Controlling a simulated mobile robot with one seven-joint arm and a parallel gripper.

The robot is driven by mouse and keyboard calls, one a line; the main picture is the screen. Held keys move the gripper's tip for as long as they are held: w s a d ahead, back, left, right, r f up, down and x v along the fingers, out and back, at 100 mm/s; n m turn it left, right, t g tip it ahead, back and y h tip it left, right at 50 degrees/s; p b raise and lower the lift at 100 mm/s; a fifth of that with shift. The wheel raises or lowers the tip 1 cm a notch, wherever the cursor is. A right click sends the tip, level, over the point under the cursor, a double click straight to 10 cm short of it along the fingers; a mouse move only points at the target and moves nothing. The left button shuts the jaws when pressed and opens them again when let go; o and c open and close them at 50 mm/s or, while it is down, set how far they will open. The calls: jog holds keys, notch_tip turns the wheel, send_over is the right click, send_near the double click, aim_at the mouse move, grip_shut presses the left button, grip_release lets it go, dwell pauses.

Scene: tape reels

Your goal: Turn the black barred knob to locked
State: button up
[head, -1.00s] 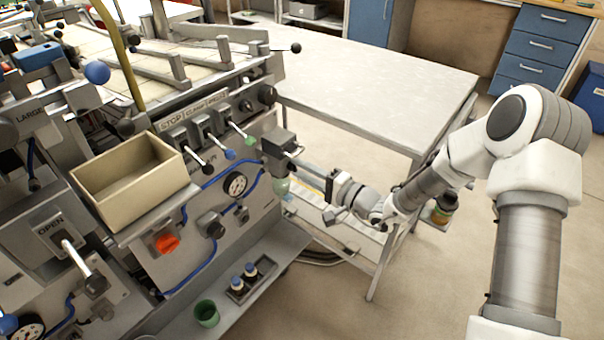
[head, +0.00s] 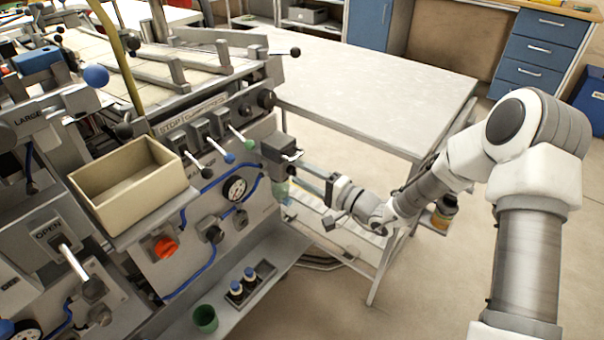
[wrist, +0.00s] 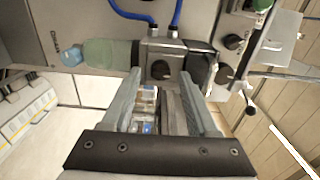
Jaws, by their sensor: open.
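A dark round knob (wrist: 160,69) sits on the face of a grey block (wrist: 165,47) in the wrist view; its bar and any locked marking are too small to read. My gripper (head: 303,170) reaches the block from the right. In the wrist view my gripper (wrist: 161,76) is open, its two fingertips on either side of the knob with nothing visibly held; contact cannot be told.
Two black knobs (head: 266,98) sit on the upper panel, left of a black-ball lever. A table (head: 390,90) stands behind my arm.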

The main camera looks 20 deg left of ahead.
jog(key=p+v, duration=0.3)
jog(key=v, duration=1.4)
jog(key=shift+d, duration=0.2)
